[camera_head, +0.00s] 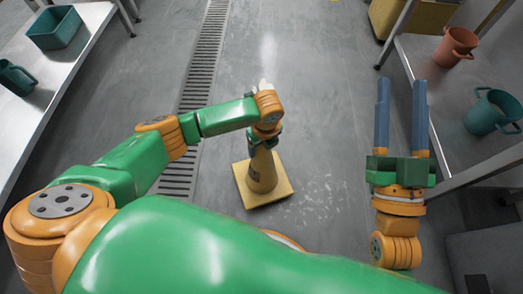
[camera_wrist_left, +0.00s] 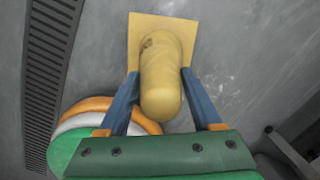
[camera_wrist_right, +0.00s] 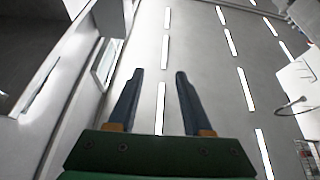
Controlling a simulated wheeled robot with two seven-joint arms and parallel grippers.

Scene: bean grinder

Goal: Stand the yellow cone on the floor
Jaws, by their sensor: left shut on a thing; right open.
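The yellow cone (camera_head: 262,172) is upright in the middle of the head view, its square base (camera_head: 285,193) lowermost. Its top is hidden by my left wrist. My left gripper (camera_wrist_left: 160,73) is shut on the cone, with one blue finger on each side of its body in the left wrist view. The cone's base lies over the grey floor (camera_head: 325,130), at or very near it; I cannot tell whether it touches. My right gripper (camera_head: 400,82) is open and empty, well to the right of the cone. It points up toward the ceiling lights in the right wrist view (camera_wrist_right: 158,72).
A drain grate (camera_head: 202,75) runs along the floor left of the cone. A left table holds a teal bin (camera_head: 54,28) and a dark green mug (camera_head: 16,78). A right table holds an orange mug (camera_head: 455,47) and a teal mug (camera_head: 491,111).

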